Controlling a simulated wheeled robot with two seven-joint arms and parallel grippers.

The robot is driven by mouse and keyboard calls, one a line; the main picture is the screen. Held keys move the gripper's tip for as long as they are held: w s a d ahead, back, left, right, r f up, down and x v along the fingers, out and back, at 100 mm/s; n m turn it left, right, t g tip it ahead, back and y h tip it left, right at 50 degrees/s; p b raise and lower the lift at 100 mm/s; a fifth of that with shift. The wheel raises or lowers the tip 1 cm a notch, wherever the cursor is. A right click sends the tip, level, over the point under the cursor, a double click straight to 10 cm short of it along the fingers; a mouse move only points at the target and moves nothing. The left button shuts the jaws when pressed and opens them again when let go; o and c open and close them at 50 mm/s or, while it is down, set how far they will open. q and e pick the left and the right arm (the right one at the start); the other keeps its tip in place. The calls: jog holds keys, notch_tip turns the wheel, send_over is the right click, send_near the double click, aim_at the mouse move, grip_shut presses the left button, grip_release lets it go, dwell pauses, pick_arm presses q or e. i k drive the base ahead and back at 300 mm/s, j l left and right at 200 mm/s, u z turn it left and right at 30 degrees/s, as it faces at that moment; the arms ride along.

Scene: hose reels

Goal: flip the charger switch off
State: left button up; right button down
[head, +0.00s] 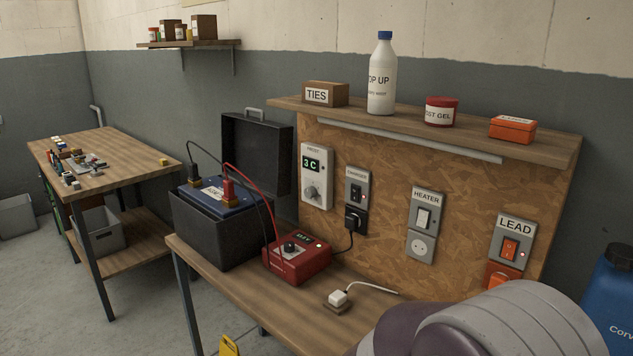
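The charger switch (355,192) is a dark rocker on a grey wall plate labelled CHARGER, on the chipboard panel behind the bench. Its rocker position is too small to tell. A black plug (354,220) sits in the socket below it, and a black cord runs to the red charger box (297,260) on the bench. The charger has a knob, a small display and a light. Red and black leads run from it to clamps on the battery (219,193) in a dark case. Neither gripper is in view; a rounded part of my own arm fills the lower right.
The HEATER switch (424,217) and orange LEAD switch (510,249) are further right on the panel. A thermostat (313,190) is left of the charger plate. A white plug (338,297) lies on the bench. The shelf (470,138) above holds a bottle, a jar and boxes.

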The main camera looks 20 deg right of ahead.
aim_at(355, 191)
jog(key=i+l, duration=0.15)
jog(key=i, duration=0.35)
jog(key=i+l, duration=0.15)
jog(key=i, duration=0.35)
jog(key=i+l+z, duration=0.1)
jog(key=i, duration=0.45)
